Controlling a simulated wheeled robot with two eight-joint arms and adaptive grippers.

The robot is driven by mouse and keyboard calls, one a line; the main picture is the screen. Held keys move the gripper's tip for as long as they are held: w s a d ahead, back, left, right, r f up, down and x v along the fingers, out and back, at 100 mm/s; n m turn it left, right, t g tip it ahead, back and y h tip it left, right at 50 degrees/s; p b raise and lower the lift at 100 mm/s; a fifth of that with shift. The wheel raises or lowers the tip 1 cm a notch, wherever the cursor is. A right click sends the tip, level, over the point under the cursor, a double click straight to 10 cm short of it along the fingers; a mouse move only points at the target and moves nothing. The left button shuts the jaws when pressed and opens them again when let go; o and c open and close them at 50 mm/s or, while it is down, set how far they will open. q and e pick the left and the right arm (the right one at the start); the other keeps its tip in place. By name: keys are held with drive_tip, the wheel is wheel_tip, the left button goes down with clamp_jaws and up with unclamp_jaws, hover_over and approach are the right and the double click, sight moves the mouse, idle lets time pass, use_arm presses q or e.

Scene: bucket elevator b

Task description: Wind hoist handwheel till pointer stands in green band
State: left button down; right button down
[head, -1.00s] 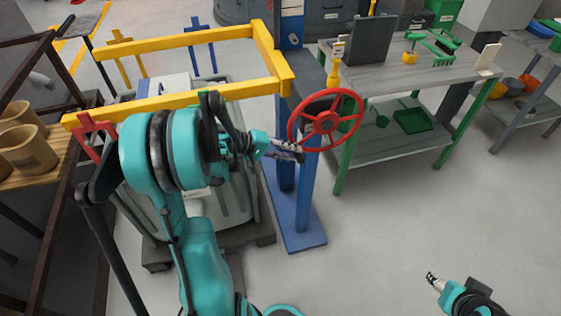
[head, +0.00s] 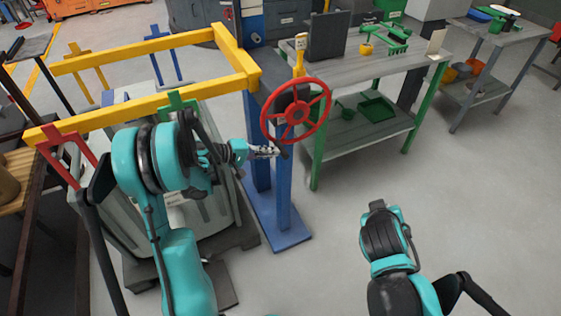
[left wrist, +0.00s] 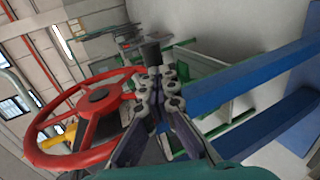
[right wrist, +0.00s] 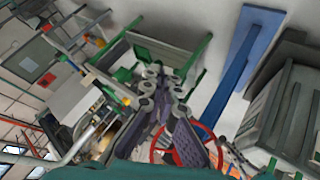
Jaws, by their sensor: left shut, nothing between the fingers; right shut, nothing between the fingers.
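The red handwheel (head: 325,112) is mounted on a blue stand (head: 284,195). A dark knob (head: 286,152) sits at its lower edge. My left gripper (head: 276,151) is shut and empty, its tips close beside the knob; whether they touch it, I cannot tell. In the left wrist view the shut fingers (left wrist: 156,78) are just below the dark knob (left wrist: 151,52), right of the red wheel (left wrist: 32,140). My right gripper (right wrist: 160,85) is shut and empty, well away from the wheel. I cannot make out the pointer or green band.
A yellow frame (head: 135,47) stands above a grey bin (head: 208,212), left of the stand. A grey-topped workbench (head: 380,72) with green legs is behind the wheel at right. The floor at right (head: 480,200) is clear.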

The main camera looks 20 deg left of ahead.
drive_tip(key=s+a+f+n+t+y, duration=0.1)
drive_tip(key=s+a+n+t+y, duration=0.3)
drive_tip(key=a, duration=1.1)
drive_tip(key=w+a+f+n+t+y, duration=0.1)
drive_tip(key=a+n, duration=0.5)
drive_tip(key=a, duration=1)
approach(285, 159)
drive_tip(key=w+a, duration=0.3)
drive_tip(key=a, duration=0.2)
drive_tip(key=shift+w+d+f, duration=0.2)
drive_tip(key=shift+w+d, duration=0.25)
drive_tip(key=shift+w, duration=0.4)
drive_tip(key=shift+w+d+f, duration=0.25)
drive_tip(key=shift+w+d, duration=0.25)
drive_tip(key=shift+w, duration=0.35)
use_arm(q)
drive_tip(key=shift+s+r, duration=0.1)
drive_tip(key=shift+s, duration=0.1)
use_arm(e)
drive_tip(key=shift+w+d+f, duration=0.4)
use_arm(q)
drive_tip(key=c, duration=1.4)
unclamp_jaws()
drive_tip(key=shift+o, duration=0.2)
